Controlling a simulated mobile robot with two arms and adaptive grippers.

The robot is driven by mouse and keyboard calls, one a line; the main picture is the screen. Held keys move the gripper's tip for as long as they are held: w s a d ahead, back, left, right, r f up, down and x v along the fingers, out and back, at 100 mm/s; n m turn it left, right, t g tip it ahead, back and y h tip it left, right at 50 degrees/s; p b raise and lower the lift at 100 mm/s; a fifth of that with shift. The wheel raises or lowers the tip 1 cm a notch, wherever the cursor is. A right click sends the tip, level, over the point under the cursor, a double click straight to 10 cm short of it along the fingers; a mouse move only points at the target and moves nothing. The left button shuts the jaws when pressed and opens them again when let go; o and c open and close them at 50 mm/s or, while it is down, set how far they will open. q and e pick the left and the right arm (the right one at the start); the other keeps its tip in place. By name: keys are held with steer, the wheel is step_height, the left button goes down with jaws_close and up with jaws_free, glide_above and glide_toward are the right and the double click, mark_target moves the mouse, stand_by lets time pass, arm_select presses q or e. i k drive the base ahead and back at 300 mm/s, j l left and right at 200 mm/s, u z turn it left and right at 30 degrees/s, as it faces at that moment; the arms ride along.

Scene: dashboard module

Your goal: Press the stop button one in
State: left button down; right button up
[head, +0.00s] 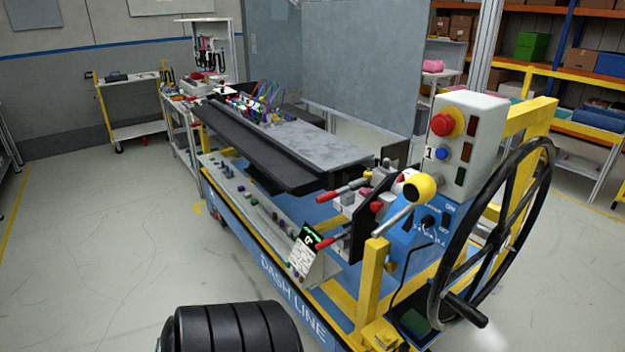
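The stop button one appears as a red mushroom button (446,124) with a yellow collar, high on the face of a white control box (482,112) at the right. A small plate with the number 1 (429,154) sits below it at the box's left edge. Neither gripper shows in the head view, and nothing touches the button.
A large black handwheel (545,185) stands right of the box. A yellow-knobbed lever (420,188) and red-handled levers (330,194) stick out below and left of it. The blue dash line bench (262,256) runs back left. Floor at the left is clear.

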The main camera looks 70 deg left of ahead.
mark_target(439, 124)
steer(key=u, duration=1.35)
